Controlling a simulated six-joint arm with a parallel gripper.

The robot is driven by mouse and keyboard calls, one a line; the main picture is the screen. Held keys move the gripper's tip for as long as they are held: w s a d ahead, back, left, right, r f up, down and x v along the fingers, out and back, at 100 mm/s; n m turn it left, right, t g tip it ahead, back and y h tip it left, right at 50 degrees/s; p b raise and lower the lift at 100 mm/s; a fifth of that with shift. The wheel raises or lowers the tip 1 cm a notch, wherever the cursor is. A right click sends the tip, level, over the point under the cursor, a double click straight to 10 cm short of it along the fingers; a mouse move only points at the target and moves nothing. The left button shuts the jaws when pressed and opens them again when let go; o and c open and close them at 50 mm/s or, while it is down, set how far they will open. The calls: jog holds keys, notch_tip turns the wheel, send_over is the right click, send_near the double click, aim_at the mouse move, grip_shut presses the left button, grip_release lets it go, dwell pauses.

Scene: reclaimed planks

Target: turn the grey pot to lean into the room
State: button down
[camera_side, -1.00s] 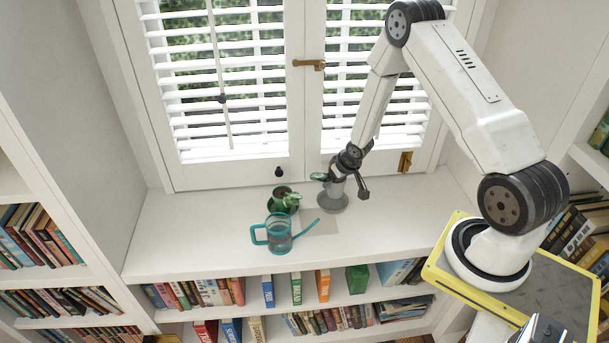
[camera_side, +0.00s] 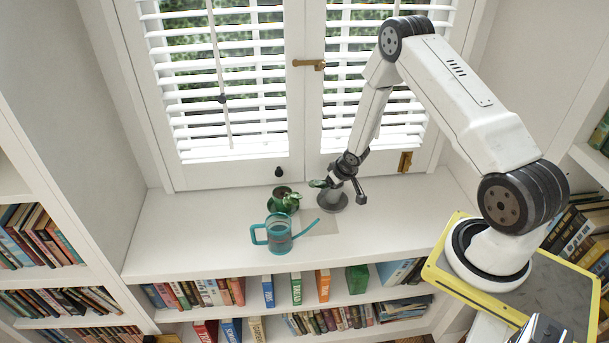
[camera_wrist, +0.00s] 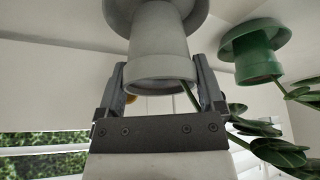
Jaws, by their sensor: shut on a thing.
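The grey pot (camera_wrist: 158,45) stands on its grey saucer (camera_side: 334,207) on the white sill, right of centre in the side view. My gripper (camera_wrist: 160,68) is shut on the pot, one finger on each side near its rim. In the side view my gripper (camera_side: 346,188) hides most of the pot. The plant's green leaves (camera_side: 318,184) stick out to the left there, towards the green pot. In the wrist view, which looks upside down, a stem leaves the rim at the lower right.
A green pot on a green saucer (camera_side: 284,208) stands to the left; it also shows in the wrist view (camera_wrist: 252,55). A teal watering can (camera_side: 279,235) stands before it, spout towards the grey saucer. Shuttered windows (camera_side: 225,90) rise close behind. The sill's left part is clear.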

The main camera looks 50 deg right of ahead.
jog(key=shift+f, duration=0.75)
grip_release()
jog(key=v, duration=0.7)
jog(key=shift+s+r, duration=0.2)
jog(key=shift+r, duration=0.15)
jog(key=shift+r, duration=0.1)
